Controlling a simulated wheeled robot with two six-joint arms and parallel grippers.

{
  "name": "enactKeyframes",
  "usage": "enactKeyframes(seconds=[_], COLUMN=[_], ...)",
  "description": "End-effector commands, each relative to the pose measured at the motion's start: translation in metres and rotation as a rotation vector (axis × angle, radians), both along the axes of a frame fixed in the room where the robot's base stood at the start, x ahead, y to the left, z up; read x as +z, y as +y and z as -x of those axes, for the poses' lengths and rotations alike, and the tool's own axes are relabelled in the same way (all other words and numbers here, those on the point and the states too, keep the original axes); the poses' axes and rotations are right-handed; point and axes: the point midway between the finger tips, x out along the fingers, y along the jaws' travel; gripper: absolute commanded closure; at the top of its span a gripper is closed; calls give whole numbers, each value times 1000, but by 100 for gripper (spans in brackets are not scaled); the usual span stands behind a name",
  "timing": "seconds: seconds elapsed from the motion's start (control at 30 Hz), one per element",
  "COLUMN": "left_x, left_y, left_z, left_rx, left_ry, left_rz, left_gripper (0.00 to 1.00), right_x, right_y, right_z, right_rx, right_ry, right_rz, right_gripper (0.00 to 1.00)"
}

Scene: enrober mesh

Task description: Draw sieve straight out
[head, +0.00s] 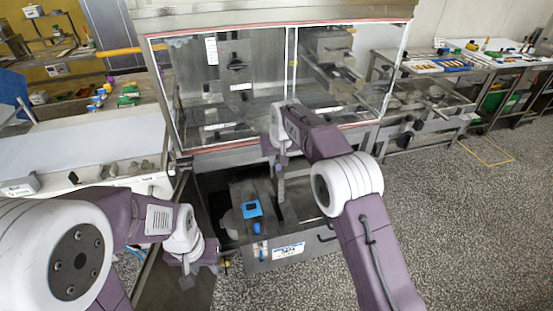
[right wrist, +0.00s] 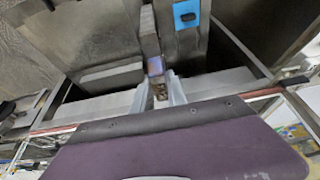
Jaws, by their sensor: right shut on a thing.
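My right gripper (head: 281,168) reaches down into the open bay below the machine's window. In the right wrist view the right gripper (right wrist: 160,90) is shut on the end of a narrow grey bar (right wrist: 148,38), which looks like the sieve's handle. The bar runs away from the fingers into the bay. The sieve's mesh cannot be made out; the arm and machine walls hide much of the bay. My left gripper (head: 187,280) hangs low at the left, in front of the machine and apart from it. Its fingertips are too small to read.
The machine has a framed clear window (head: 240,85) above the bay. A blue device (head: 251,209) sits on a grey housing left of the right gripper. A white conveyor (head: 85,145) stands left, a cluttered bench (head: 440,62) back right. The speckled floor (head: 460,230) at right is clear.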

Motion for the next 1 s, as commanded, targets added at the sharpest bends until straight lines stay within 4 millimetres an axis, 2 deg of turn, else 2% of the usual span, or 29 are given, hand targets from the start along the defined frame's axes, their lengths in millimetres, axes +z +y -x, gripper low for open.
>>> enactKeyframes(seconds=[0.03, 1.0], left_x=[7, 66], left_y=[0, 0], left_z=[0, 0], left_rx=[0, 0], left_ry=[0, 0], left_rz=[0, 0], left_gripper=[64, 64], right_x=[7, 62], right_y=[0, 0], right_z=[0, 0], right_rx=[0, 0], right_ry=[-1, 0], right_rz=[0, 0], right_gripper=[100, 100])
